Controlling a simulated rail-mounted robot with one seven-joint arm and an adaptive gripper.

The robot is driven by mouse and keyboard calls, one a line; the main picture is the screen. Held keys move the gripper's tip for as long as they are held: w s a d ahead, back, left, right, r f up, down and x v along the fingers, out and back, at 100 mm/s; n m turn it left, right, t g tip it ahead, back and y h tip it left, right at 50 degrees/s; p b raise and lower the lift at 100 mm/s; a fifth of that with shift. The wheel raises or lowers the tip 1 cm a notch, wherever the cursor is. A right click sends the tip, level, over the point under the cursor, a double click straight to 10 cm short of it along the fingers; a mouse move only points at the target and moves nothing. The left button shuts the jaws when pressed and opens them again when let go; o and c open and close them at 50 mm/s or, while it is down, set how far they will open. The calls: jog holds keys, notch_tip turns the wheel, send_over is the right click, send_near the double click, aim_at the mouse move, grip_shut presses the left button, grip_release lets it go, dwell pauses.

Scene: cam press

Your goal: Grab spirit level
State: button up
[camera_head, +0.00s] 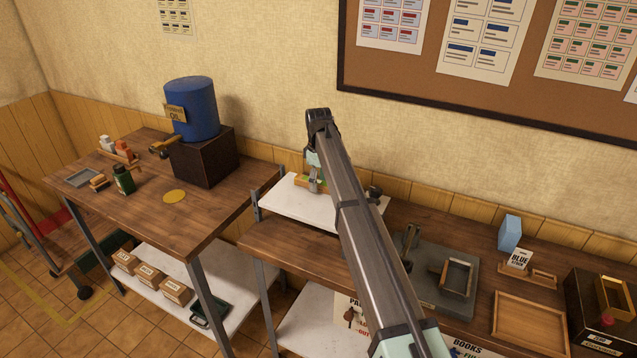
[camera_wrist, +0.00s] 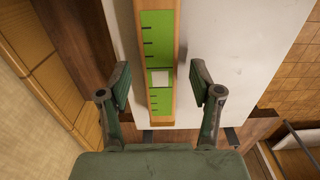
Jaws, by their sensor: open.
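The spirit level appears to be the long wood-edged bar (camera_wrist: 157,40) with a green face, black tick marks and a pale square, seen in the wrist view. My gripper (camera_wrist: 160,85) is open, with one finger on each side of the bar and a visible gap at both sides. I cannot tell how high the fingers are above it. In the head view a small part of the bar (camera_head: 302,182) shows on a white raised shelf (camera_head: 283,201). My arm and gripper hide much of the rest.
The wall is close behind the shelf. A wooden table with a blue oil drum (camera_head: 191,109) stands to the left. To the right are a grey plate with a fixture (camera_head: 457,277), a blue block (camera_head: 510,233) and a wooden tray (camera_head: 530,322).

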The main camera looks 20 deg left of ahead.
jog(key=shift+f, duration=0.4)
grip_shut()
jog(key=shift+r, duration=0.1)
